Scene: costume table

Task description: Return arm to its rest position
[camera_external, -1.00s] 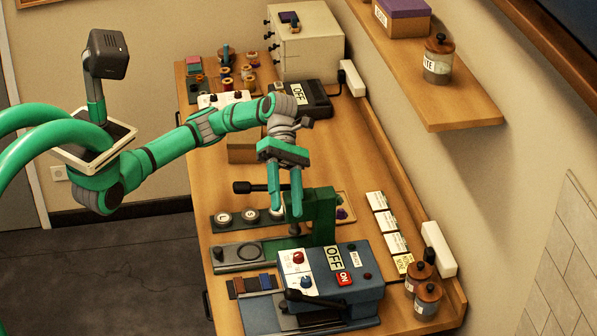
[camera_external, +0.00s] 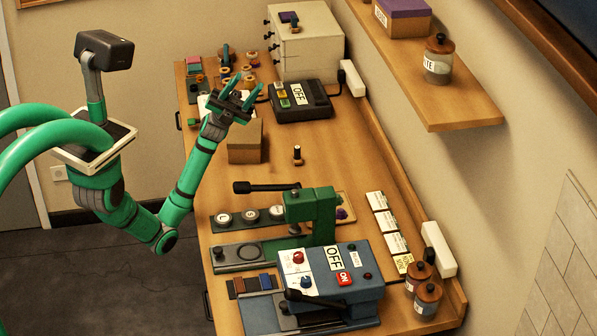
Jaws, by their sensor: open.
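My gripper (camera_external: 241,88) is open and empty. It is raised above the far half of the wooden table (camera_external: 340,165), with its two green fingers pointing up. My arm is folded, with its elbow low at the table's left edge and the forearm rising to the gripper. The gripper hides part of the small items and a white object behind it.
A green press (camera_external: 318,215) and a blue machine (camera_external: 340,275) marked OFF stand at the near end. A black box (camera_external: 300,103) marked OFF, a cardboard box (camera_external: 244,143) and a small dark stamp (camera_external: 297,156) stand farther back. A shelf (camera_external: 450,95) overhangs at right.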

